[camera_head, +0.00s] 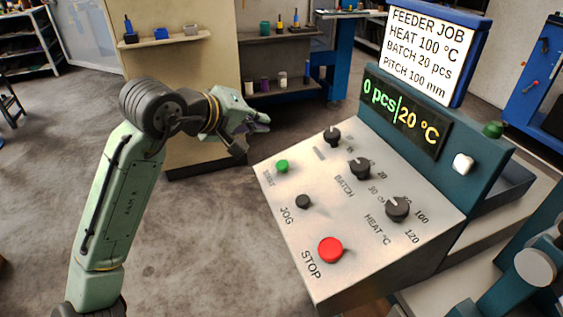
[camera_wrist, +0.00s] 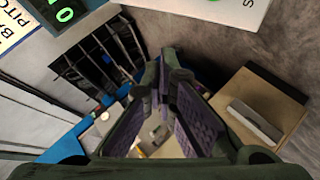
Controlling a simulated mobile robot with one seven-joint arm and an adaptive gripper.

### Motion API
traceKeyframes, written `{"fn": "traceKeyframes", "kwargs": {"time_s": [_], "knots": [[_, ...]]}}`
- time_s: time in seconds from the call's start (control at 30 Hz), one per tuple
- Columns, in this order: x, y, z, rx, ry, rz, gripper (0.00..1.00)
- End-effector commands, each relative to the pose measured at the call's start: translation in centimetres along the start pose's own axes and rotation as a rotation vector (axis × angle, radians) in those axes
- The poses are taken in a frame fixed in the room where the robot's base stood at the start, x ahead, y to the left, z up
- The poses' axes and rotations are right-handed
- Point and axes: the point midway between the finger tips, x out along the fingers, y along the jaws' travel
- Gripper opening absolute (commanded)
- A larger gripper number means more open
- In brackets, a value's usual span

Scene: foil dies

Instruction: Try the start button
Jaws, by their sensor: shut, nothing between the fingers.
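The green start button (camera_head: 282,166) sits at the far left corner of the sloped metal control panel (camera_head: 325,215), beside a START label. My gripper (camera_head: 250,135) is shut and empty, in the air to the left of and above that corner, apart from the button. In the wrist view my gripper (camera_wrist: 165,100) shows its fingers together with nothing between them. The start button is not visible in the wrist view. The green display (camera_head: 402,112) reads 0 pcs and 20 °C.
The panel also holds a black JOG button (camera_head: 303,201), a red STOP button (camera_head: 330,249), a BATCH knob (camera_head: 359,168), a HEAT knob (camera_head: 397,209) and another knob (camera_head: 332,135). The job sign (camera_head: 432,50) reads HEAT 100 °C, BATCH 20 pcs, PITCH 100 mm.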

Motion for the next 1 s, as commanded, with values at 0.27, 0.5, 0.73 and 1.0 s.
{"fn": "traceKeyframes", "kwargs": {"time_s": [0.27,0.5,0.73,1.0], "knots": [[0.6,-0.5,0.4,0.002,0.002,0.001,0.0],[2.5,-2.1,1.8,0.002,0.003,-0.001,0.0],[4.8,-3.7,3.5,0.002,0.002,0.001,0.0],[6.1,-4.4,4.4,0.002,0.003,0.002,0.0]]}}
